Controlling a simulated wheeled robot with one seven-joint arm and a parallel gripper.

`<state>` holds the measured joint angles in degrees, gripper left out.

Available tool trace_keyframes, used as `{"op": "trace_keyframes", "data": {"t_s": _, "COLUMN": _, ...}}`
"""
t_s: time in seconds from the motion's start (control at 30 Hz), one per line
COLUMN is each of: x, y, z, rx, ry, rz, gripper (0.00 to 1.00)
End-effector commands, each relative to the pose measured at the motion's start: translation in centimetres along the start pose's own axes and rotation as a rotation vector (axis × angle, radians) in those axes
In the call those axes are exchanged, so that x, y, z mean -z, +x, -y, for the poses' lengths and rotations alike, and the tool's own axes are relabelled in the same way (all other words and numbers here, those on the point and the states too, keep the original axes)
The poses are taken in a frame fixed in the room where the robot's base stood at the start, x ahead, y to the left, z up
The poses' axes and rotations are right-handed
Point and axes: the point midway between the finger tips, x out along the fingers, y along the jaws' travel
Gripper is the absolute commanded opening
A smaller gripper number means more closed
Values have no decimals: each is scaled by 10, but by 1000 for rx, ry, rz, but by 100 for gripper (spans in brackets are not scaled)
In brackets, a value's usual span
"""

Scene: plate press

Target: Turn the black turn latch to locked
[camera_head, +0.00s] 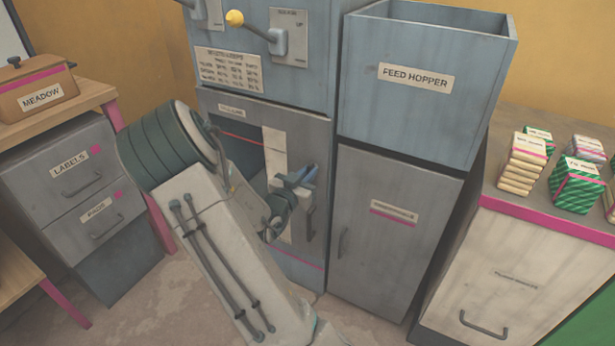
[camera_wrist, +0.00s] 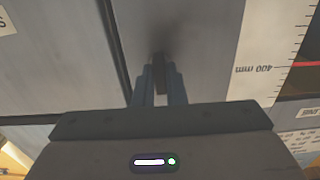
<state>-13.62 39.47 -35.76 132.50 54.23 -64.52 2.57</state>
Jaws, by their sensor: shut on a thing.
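The black turn latch (camera_wrist: 159,72) shows in the wrist view as a narrow dark piece between my two fingers, against a grey panel. My gripper (camera_wrist: 160,84) is shut on it, with one blue-grey finger on each side. In the head view my gripper (camera_head: 303,176) is at the right edge of the grey press front, beside its opening. The latch cannot be made out clearly there, behind my fingers and wrist. Its marks, and whether it stands at locked, cannot be read.
A dark vertical handle (camera_head: 309,222) is just below my gripper. The feed hopper (camera_head: 415,85) stands to the right above a grey cabinet (camera_head: 390,250). A lever with a yellow knob (camera_head: 235,18) is above. The drawer unit (camera_head: 75,175) stands left; a counter with stacked packs (camera_head: 575,185) is right.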

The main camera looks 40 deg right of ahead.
Motion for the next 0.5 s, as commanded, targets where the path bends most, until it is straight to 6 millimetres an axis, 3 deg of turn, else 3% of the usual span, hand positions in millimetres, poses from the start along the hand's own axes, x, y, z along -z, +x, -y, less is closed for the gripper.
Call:
{"op": "trace_keyframes", "data": {"t_s": 0.4, "x": 0, "y": 0, "z": 0, "rx": 0, "ry": 10, "rz": 1, "gripper": 0}}
{"op": "trace_keyframes", "data": {"t_s": 0.5, "x": 0, "y": 0, "z": 0, "rx": 0, "ry": 10, "rz": 1, "gripper": 33}}
